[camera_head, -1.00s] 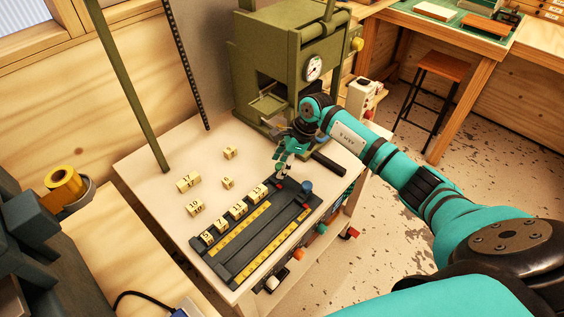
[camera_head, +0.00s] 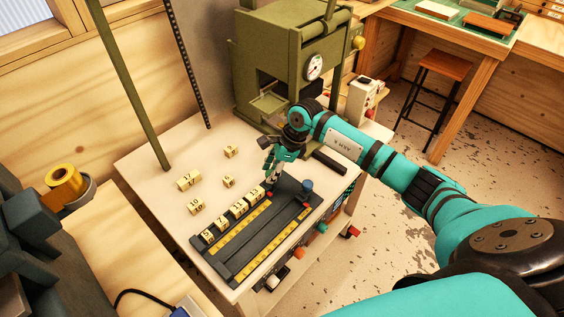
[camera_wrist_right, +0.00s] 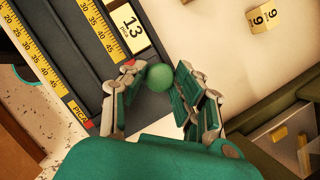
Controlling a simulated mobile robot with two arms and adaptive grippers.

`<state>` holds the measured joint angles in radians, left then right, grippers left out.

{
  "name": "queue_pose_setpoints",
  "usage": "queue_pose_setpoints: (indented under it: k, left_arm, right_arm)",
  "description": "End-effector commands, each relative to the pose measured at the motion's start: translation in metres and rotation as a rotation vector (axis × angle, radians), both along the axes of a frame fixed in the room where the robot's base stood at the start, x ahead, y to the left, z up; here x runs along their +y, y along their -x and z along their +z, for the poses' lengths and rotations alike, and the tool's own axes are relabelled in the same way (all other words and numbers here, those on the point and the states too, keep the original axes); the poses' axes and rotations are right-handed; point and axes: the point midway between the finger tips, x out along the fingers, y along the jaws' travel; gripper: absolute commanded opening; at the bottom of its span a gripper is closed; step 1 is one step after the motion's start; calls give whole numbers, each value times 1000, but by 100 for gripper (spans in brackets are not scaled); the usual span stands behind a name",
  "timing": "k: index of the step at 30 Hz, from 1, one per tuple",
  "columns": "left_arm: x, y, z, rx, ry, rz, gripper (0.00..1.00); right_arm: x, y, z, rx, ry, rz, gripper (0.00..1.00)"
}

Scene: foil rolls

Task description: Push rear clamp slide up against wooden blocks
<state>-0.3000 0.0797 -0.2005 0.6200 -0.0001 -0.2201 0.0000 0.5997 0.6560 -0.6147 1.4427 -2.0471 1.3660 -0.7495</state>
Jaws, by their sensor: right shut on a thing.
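Wooden blocks (camera_head: 238,209) with printed numbers stand in a row in the rear channel of the dark ruled tray (camera_head: 248,272). The end block, marked 13, shows in the wrist view (camera_wrist_right: 127,30). My right gripper (camera_head: 270,183) is at the far end of that row. It is shut on a round green knob (camera_wrist_right: 159,77), seen between the fingers in the wrist view. My left gripper is not in view.
Several loose numbered blocks (camera_head: 189,181) lie on the pale tabletop behind the tray. A blue knob (camera_head: 306,187) stands at the tray's far right end. A dark bar (camera_head: 329,162) lies beyond it. A green press (camera_head: 290,65) stands at the back.

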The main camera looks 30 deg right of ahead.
Motion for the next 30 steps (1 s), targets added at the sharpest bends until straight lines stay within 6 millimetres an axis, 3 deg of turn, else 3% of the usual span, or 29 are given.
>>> queue_pose_setpoints:
  k: [3,7,19,20,21,25,30]
  left_arm:
    - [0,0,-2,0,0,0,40]
    - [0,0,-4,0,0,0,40]
    - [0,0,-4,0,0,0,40]
    - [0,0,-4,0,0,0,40]
    - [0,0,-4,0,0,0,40]
    - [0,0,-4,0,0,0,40]
    - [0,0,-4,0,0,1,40]
  right_arm:
    - [32,11,0,-2,-3,7,0]
    - [55,19,0,-2,-4,5,0]
    - [63,22,0,0,-4,2,0]
    - [63,22,0,0,-4,2,32]
    - [63,22,0,0,-4,2,38]
    - [63,22,0,0,-3,2,52]
    - [63,22,0,0,-4,1,52]
